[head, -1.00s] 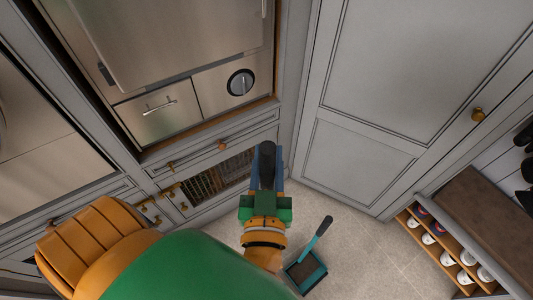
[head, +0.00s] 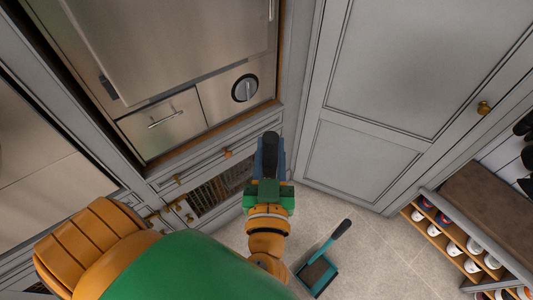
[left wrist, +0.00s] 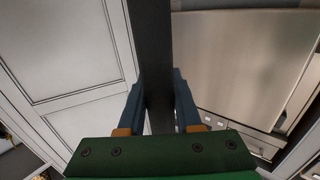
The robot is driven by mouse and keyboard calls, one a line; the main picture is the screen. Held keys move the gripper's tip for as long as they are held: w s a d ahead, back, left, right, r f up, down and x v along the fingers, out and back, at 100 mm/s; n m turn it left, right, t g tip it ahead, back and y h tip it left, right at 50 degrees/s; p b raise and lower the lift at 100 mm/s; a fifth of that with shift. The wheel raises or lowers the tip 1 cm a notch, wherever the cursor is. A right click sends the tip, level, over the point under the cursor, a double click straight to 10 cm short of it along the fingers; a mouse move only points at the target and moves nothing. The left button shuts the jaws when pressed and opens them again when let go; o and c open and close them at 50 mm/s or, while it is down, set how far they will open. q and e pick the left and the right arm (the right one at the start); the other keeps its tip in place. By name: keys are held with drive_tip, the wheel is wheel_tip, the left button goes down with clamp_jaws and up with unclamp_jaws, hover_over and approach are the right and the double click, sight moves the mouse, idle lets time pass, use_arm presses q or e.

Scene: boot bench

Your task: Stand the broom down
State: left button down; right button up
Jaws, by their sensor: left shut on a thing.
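My left gripper (head: 268,165) is in the middle of the head view, with its blue fingers shut on the broom. The broom's dark handle (head: 269,146) shows between the fingers, its top end toward the head camera. In the left wrist view the handle (left wrist: 153,50) runs as a dark bar between the two blue fingers (left wrist: 160,105). The broom's lower part is hidden beneath my gripper and arm. My right gripper is not in view.
A teal dustpan (head: 317,275) with an upright handle stands on the pale floor (head: 375,265). A shoe bench (head: 490,205) with shoes is on the right. Grey cabinet doors (head: 385,95) and steel appliances (head: 165,50) stand beyond. Floor between dustpan and bench is clear.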

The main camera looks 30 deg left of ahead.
use_arm(q)
drive_tip(key=s+a+b+x, duration=0.1)
drive_tip(key=a+b+x, duration=0.15)
drive_tip(key=x, duration=0.85)
drive_tip(key=s+a+b+x, duration=0.1)
drive_tip(key=b+x, duration=0.2)
drive_tip(key=x, duration=0.8)
drive_tip(key=shift+n+g+y, duration=0.3)
drive_tip(key=shift+y, duration=0.1)
drive_tip(key=f+b, duration=0.4)
drive_tip(key=b, duration=0.1)
drive_tip(key=shift+w+a+f, duration=0.15)
drive_tip(key=shift+a+f, duration=0.2)
drive_tip(key=shift+f, duration=0.05)
drive_tip(key=shift+f+b, duration=0.75)
drive_tip(key=shift+f, duration=0.05)
